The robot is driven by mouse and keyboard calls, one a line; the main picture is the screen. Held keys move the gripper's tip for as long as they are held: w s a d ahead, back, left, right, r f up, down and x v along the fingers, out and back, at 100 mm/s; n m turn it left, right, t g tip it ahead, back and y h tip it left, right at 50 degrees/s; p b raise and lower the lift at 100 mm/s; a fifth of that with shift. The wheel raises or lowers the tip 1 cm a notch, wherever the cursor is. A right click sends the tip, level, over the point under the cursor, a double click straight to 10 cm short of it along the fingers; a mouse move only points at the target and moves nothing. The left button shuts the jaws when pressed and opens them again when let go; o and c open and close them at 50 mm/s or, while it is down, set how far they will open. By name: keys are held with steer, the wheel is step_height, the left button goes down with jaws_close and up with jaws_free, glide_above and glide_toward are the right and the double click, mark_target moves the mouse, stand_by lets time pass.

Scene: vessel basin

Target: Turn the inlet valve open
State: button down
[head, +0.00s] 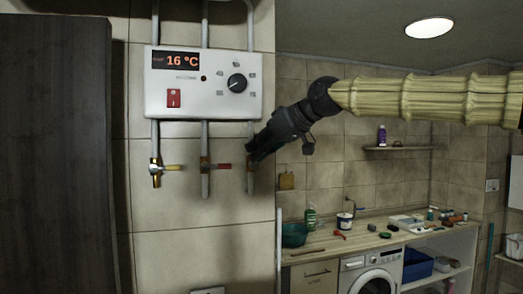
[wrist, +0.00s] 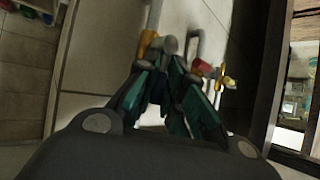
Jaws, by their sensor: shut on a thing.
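A white water heater (head: 203,84) hangs on the tiled wall, its display reading 16 °C. Three pipes run down from it. The left valve (head: 157,170) has a yellow handle pointing right; the middle valve (head: 215,166) has a red handle pointing right. The right pipe (head: 250,184) carries a third valve, mostly hidden behind my gripper (head: 255,157). In the wrist view my gripper (wrist: 172,62) has its fingertips closed together at this right valve's brass body (wrist: 148,40). The handle between the fingers is hidden. No label shows which valve is the inlet.
A dark tall cabinet (head: 55,155) stands left of the heater. A wall edge lies just right of the right pipe. Farther back are a counter (head: 330,246) with small items, a washing machine (head: 370,275) and a shelf (head: 397,148).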

steer(key=shift+a+f+h, duration=0.25)
steer(key=shift+f+h, duration=0.05)
steer(key=shift+f, duration=0.15)
stand_by(0.3)
steer(key=c, duration=1.5)
jaws_free()
steer(key=shift+s, duration=0.1)
steer(key=shift+v, duration=5.95)
steer(key=shift+r, duration=0.1)
